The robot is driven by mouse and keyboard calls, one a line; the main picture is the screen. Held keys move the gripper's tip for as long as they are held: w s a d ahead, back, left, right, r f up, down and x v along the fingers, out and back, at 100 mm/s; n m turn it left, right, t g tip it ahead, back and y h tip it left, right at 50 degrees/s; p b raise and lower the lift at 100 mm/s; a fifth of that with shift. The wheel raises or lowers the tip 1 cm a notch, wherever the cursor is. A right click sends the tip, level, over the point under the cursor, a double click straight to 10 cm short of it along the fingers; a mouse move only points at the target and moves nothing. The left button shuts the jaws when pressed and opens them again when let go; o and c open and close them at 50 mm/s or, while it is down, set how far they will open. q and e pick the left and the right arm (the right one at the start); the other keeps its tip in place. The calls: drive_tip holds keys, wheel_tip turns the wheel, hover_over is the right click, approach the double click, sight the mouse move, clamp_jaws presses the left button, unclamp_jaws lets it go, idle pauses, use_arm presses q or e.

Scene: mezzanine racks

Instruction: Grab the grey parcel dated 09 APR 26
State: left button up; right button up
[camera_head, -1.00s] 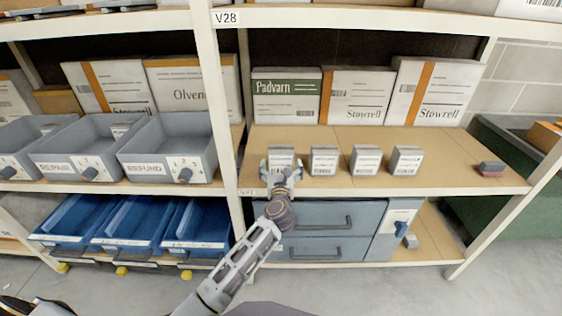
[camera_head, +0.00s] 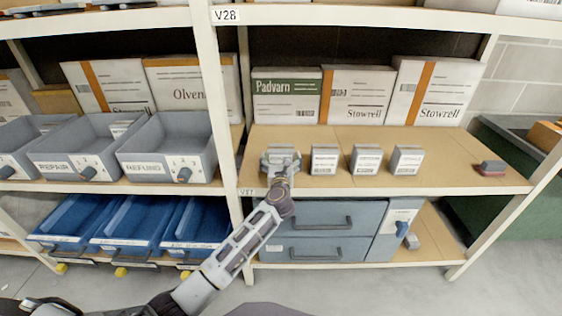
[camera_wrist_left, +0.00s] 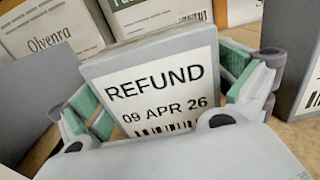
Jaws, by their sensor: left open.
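The grey parcel (camera_wrist_left: 155,62) fills the middle of the left wrist view, and its white label reads REFUND, 09 APR 26, above a barcode. In the head view the parcel (camera_head: 281,149) is the leftmost of a row of small grey parcels on the middle shelf, partly hidden by my gripper. My left gripper (camera_wrist_left: 165,98) is open, with one green-padded finger on each side of the parcel; I cannot tell whether the pads touch it. It also shows in the head view (camera_head: 281,164). My right gripper is not in view.
More grey parcels (camera_head: 324,158) stand to the right on the shelf (camera_head: 450,165), with a red and dark block (camera_head: 491,168) farther right. Large white boxes (camera_head: 358,96) stand behind. A rack post (camera_head: 222,110) and grey bins (camera_head: 172,148) are to the left.

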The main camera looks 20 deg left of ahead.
use_arm(q)
drive_tip(key=shift+w, duration=0.1)
idle(0.4)
drive_tip(key=shift+r, duration=0.1)
drive_tip(key=c, duration=1.1)
